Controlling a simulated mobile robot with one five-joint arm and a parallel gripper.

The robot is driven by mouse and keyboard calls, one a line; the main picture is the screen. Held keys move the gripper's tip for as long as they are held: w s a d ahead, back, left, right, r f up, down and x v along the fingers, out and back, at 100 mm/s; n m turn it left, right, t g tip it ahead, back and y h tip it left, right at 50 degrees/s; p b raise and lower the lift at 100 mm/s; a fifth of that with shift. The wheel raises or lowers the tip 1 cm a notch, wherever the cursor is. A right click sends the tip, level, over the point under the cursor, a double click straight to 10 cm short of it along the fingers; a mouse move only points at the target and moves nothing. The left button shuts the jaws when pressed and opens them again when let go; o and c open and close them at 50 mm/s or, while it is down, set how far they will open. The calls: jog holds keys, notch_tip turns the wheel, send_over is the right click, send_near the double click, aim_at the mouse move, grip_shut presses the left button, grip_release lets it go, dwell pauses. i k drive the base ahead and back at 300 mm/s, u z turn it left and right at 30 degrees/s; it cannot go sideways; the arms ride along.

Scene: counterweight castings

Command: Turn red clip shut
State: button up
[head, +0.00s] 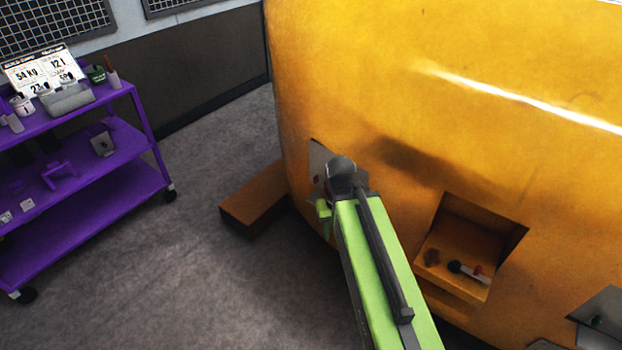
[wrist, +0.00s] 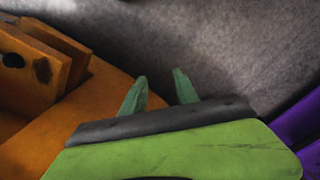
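The large yellow casting (head: 450,110) fills the right of the head view. A small grey plate (head: 318,158) is on its left side, with a small red spot (head: 316,180) beside my arm's end; I cannot tell whether this is the red clip. A recess (head: 506,240) in the casting holds a lever with a black knob (head: 455,267) and a reddish part (head: 478,271). My gripper (wrist: 160,80) shows two green fingers standing apart with nothing between them in the wrist view. In the head view my arm mostly hides the gripper. No red clip shows in the wrist view.
An orange bracket (wrist: 45,65) stands left of the fingers in the wrist view. A brown block (head: 255,198) lies on the floor by the casting. A purple cart (head: 90,210) with several items stands at the left. Grey floor (head: 220,280) lies clear between.

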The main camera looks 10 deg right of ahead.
aim_at(316, 179)
jog(key=z, duration=0.2)
jog(key=k, duration=0.35)
jog(key=u, duration=0.95)
jog(key=i, duration=1)
jog(key=u, duration=0.75)
